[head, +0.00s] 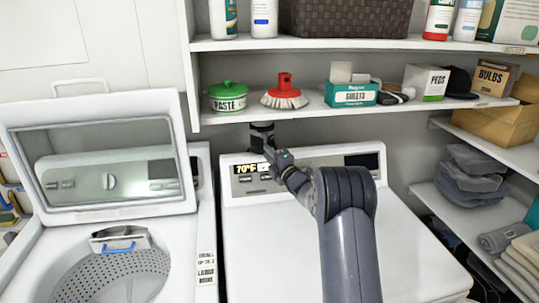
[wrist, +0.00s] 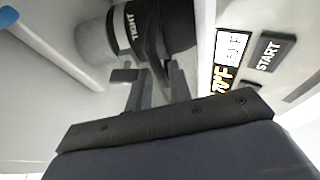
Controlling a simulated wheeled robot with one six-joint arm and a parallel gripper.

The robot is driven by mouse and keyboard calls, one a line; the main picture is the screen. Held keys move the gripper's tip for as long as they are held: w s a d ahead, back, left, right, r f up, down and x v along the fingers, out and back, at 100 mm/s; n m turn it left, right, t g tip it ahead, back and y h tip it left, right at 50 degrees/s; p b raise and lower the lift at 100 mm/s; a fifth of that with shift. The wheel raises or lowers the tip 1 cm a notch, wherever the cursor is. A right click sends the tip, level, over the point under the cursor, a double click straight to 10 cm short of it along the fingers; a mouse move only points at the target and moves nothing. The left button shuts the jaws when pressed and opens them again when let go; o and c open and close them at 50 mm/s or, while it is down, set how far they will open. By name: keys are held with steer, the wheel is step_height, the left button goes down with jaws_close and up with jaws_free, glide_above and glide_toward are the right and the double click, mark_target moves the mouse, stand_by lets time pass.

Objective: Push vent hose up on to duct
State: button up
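A black ribbed-looking hose collar marked "TIGHT" (wrist: 150,25) fills the top of the wrist view. In the head view the black cylinder (head: 262,131) stands upright behind the dryer's panel, just under the shelf. I cannot tell where hose ends and duct begins. My gripper (wrist: 153,82) is at the collar, its two fingers apart with a light gap between them. A curved black tab of the collar reaches in between the fingers. My gripper (head: 268,150) is small and partly hidden in the head view.
The shelf (head: 355,112) with a green paste tub (head: 228,97), a red brush (head: 284,92) and boxes lies close above my gripper. The dryer panel (head: 358,165) is right beside it. The open-lidded washer (head: 30,255) stands at left.

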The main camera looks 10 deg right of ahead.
steer(key=shift+c, duration=0.4)
jaws_close()
steer(key=shift+r+b, duration=0.85)
steer(key=shift+r, duration=0.6)
steer(key=shift+o, duration=0.4)
jaws_free()
steer(key=shift+f, duration=0.1)
steer(key=b+v, duration=0.4)
steer(key=v, duration=0.7)
steer(key=shift+w+a, duration=0.1)
steer(key=shift+w, duration=0.05)
